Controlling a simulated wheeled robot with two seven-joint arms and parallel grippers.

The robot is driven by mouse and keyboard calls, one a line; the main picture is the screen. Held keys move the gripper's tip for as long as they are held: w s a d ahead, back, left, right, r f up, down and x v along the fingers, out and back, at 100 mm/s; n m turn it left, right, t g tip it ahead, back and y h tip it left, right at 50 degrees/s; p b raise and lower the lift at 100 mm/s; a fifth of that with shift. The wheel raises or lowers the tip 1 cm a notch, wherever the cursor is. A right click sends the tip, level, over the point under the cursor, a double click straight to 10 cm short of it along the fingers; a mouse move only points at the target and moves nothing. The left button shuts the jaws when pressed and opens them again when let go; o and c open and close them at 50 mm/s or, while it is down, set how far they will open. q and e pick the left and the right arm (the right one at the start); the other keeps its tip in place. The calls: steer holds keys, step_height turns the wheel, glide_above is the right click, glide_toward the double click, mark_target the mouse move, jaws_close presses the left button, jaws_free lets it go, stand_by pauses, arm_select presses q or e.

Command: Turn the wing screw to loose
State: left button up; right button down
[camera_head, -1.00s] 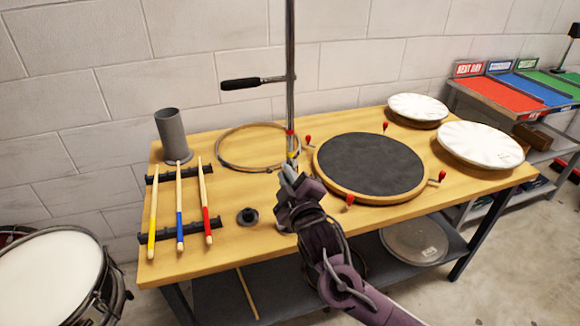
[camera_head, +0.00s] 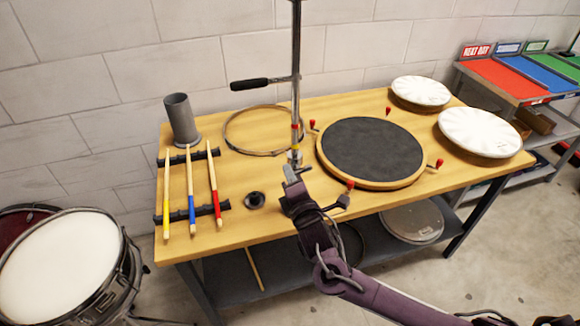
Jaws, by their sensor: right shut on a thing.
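A vertical metal post (camera_head: 296,60) stands on the wooden bench, with a black-gripped side handle (camera_head: 250,84) and red and yellow bands (camera_head: 295,139) low down. My right gripper (camera_head: 293,174) is at the foot of the post, just below the bands, and is shut on the wing screw there. The screw is small and mostly hidden by the fingers, so its angle cannot be told. My right arm reaches in from the lower right. My left gripper is not in view.
A round black pad (camera_head: 370,148) with red-tipped clamps lies close to the right of the gripper. A hoop (camera_head: 245,142), drumsticks (camera_head: 191,190) on racks, a grey cup (camera_head: 182,119) and a small black part (camera_head: 255,199) lie left. White drumheads (camera_head: 480,132) lie at the right.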

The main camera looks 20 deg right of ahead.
steer(key=n, duration=0.1)
steer(key=n+p, duration=0.2)
steer(key=shift+d+f+n, duration=0.2)
steer(key=shift+f+n, duration=0.05)
steer(key=shift+n, duration=0.05)
steer(key=shift+d+f+n+p, duration=0.15)
steer(key=shift+f+n+p, duration=0.1)
steer(key=shift+n+p, duration=0.5)
steer(key=shift+d+f+n+p, duration=0.2)
steer(key=shift+n+p, duration=0.15)
steer(key=shift+n, duration=0.7)
steer(key=shift+f, duration=0.1)
steer(key=c, duration=1.5)
jaws_free()
steer(key=s+b, duration=0.1)
steer(key=s, duration=0.6)
steer(key=shift+s, duration=0.35)
steer(key=shift+d, duration=0.1)
